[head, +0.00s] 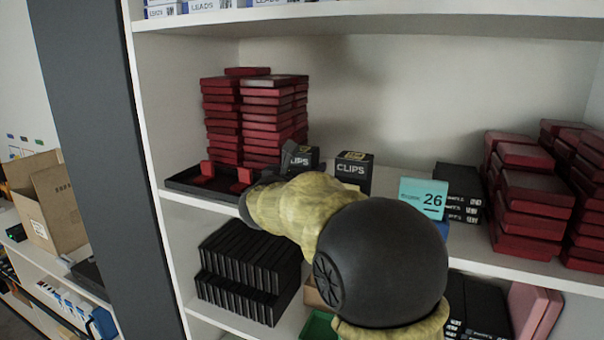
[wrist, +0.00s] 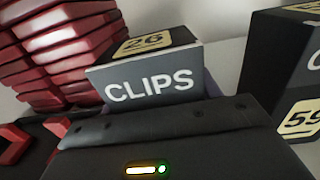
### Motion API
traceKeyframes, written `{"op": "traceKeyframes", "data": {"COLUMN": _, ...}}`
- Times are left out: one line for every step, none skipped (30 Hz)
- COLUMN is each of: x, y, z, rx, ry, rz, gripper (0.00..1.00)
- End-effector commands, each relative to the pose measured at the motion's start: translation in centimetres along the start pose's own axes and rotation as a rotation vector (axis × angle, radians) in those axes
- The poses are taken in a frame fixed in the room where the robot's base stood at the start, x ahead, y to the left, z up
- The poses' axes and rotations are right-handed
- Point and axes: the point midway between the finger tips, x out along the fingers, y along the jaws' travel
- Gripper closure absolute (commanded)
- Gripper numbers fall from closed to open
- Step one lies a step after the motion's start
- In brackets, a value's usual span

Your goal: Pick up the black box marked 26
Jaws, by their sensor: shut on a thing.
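The black box marked 26 (head: 303,157) has a yellow 26 label on top and CLIPS on its front. It stands on the middle shelf near the red stacks, partly hidden by my gripper. In the wrist view the box (wrist: 150,85) is close beyond the dark gripper body. My gripper (head: 289,156) is shut on this box. The fingertips are largely hidden, and I cannot tell whether the box is clear of the shelf.
A similar black CLIPS box (head: 354,172), marked 59 in the wrist view (wrist: 302,118), stands just right. A black tray (head: 212,192) is at left. Tall red stacks (head: 268,122) stand behind. A teal 26 card (head: 422,197) is at right. The upper shelf (head: 400,12) hangs above.

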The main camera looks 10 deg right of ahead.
Motion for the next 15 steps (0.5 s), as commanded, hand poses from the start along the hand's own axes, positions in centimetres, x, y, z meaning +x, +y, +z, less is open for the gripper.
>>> {"op": "traceKeyframes", "data": {"x": 0.0, "y": 0.0, "z": 0.1, "rx": 0.001, "ry": -0.001, "rz": 0.0, "gripper": 0.67}}
{"op": "traceKeyframes", "data": {"x": 0.0, "y": 0.0, "z": 0.2, "rx": 0.001, "ry": -0.001, "rz": 0.0, "gripper": 0.67}}
{"op": "traceKeyframes", "data": {"x": 0.0, "y": 0.0, "z": 0.3, "rx": 0.001, "ry": -0.002, "rz": 0.0, "gripper": 0.67}}
{"op": "traceKeyframes", "data": {"x": 0.0, "y": 0.0, "z": 0.5, "rx": 0.002, "ry": -0.002, "rz": 0.0, "gripper": 0.67}}
{"op": "traceKeyframes", "data": {"x": 0.0, "y": 0.0, "z": 0.7, "rx": 0.003, "ry": -0.003, "rz": 0.0, "gripper": 0.67}}
{"op": "traceKeyframes", "data": {"x": 0.0, "y": 0.0, "z": 1.1, "rx": 0.003, "ry": -0.003, "rz": -0.001, "gripper": 0.67}}
{"op": "traceKeyframes", "data": {"x": 0.0, "y": 0.0, "z": 1.5, "rx": 0.005, "ry": -0.004, "rz": -0.001, "gripper": 0.67}}
{"op": "traceKeyframes", "data": {"x": 0.0, "y": 0.0, "z": 1.9, "rx": 0.004, "ry": -0.004, "rz": -0.001, "gripper": 0.67}}
{"op": "traceKeyframes", "data": {"x": 0.0, "y": 0.0, "z": 2.5, "rx": 0.006, "ry": -0.005, "rz": 0.0, "gripper": 0.67}}
{"op": "traceKeyframes", "data": {"x": 0.0, "y": 0.0, "z": 3.0, "rx": 0.006, "ry": -0.004, "rz": 0.001, "gripper": 0.67}}
{"op": "traceKeyframes", "data": {"x": 0.0, "y": 0.0, "z": 3.6, "rx": 0.007, "ry": -0.004, "rz": 0.0, "gripper": 0.67}}
{"op": "traceKeyframes", "data": {"x": 0.0, "y": 0.0, "z": 4.4, "rx": 0.007, "ry": -0.005, "rz": 0.0, "gripper": 0.67}}
{"op": "traceKeyframes", "data": {"x": 0.0, "y": 0.0, "z": 5.0, "rx": 0.007, "ry": -0.005, "rz": 0.0, "gripper": 0.67}}
{"op": "traceKeyframes", "data": {"x": 0.0, "y": 0.0, "z": 5.7, "rx": 0.007, "ry": -0.006, "rz": 0.0, "gripper": 0.67}}
{"op": "traceKeyframes", "data": {"x": 0.0, "y": 0.0, "z": 6.4, "rx": 0.007, "ry": -0.005, "rz": 0.0, "gripper": 0.67}}
